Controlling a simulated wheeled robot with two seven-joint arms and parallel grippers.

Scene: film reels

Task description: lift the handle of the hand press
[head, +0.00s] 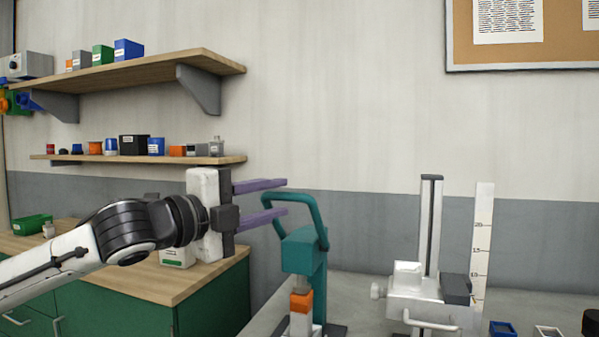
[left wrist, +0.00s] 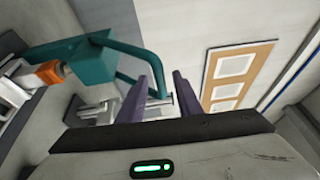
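The hand press (head: 304,252) is teal with an orange and silver ram below its head, standing on the grey table. Its teal looped handle (head: 310,204) rises above the head, and its bar points toward my left gripper. My left gripper (head: 284,197) has two purple fingers, parallel and wide apart, with nothing clamped. In the head view the handle's left corner shows in the gap by the fingertips. In the left wrist view the handle (left wrist: 138,50) passes by the left finger and is partly hidden by it. I cannot tell if they touch. My right gripper is not in view.
A white measuring stand (head: 432,285) with a ruler (head: 482,235) stands right of the press. Blue (head: 503,328) and white small trays lie at the front right. Shelves (head: 150,75) with boxes hang at left, above a wooden-topped green cabinet (head: 215,300).

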